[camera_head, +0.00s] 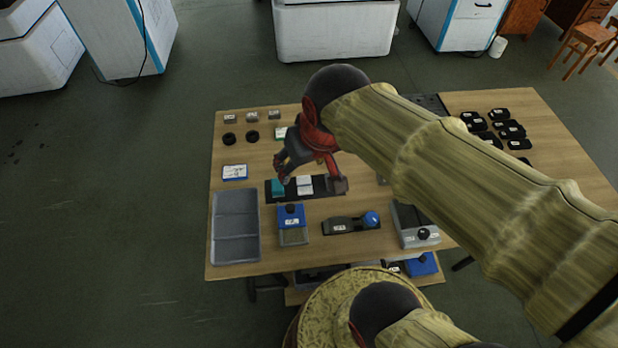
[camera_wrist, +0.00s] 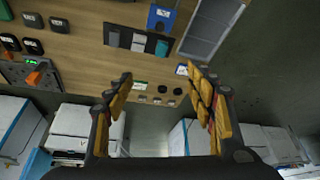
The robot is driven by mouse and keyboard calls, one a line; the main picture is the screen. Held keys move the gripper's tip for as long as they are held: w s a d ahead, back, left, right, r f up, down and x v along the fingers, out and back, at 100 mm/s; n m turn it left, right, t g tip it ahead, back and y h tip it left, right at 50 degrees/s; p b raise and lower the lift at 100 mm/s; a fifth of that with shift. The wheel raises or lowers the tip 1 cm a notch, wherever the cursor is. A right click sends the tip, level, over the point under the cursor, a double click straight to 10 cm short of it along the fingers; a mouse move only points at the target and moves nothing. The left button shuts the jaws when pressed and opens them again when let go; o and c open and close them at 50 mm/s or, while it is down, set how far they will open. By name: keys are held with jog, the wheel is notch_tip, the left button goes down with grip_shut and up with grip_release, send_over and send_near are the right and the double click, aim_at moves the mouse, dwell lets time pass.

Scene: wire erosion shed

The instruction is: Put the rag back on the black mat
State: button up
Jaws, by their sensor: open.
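My gripper (camera_head: 311,172) is open and empty in the head view, above the back part of the wooden table. Its two spread fingers also show in the wrist view (camera_wrist: 159,73), with bare table between them. A long black mat (camera_head: 322,191) lies below the gripper in the head view; it appears to be the dark strip (camera_wrist: 125,41) in the wrist view. A teal piece (camera_head: 277,187) lies on its left end, with pale pieces (camera_head: 304,184) beside it; the teal piece (camera_wrist: 162,47) also shows in the wrist view. I cannot tell for sure which thing is the rag.
A grey two-part tray (camera_head: 235,246) is at the table's front left. A blue-topped box (camera_head: 291,222), a dark holder with a blue knob (camera_head: 350,225) and a grey box (camera_head: 415,225) stand along the front. Several black pieces (camera_head: 509,130) lie at the right. My arm hides the table's middle.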

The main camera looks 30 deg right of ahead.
jog(key=shift+n+t, duration=0.5)
jog(key=s, duration=0.1)
jog(key=s+a, duration=0.1)
jog(key=s, duration=0.1)
jog(key=s+r, duration=0.1)
jog(key=s, duration=0.1)
jog(key=shift+a+r, duration=0.1)
jog(key=shift+a, duration=0.05)
jog(key=shift+c, duration=0.4)
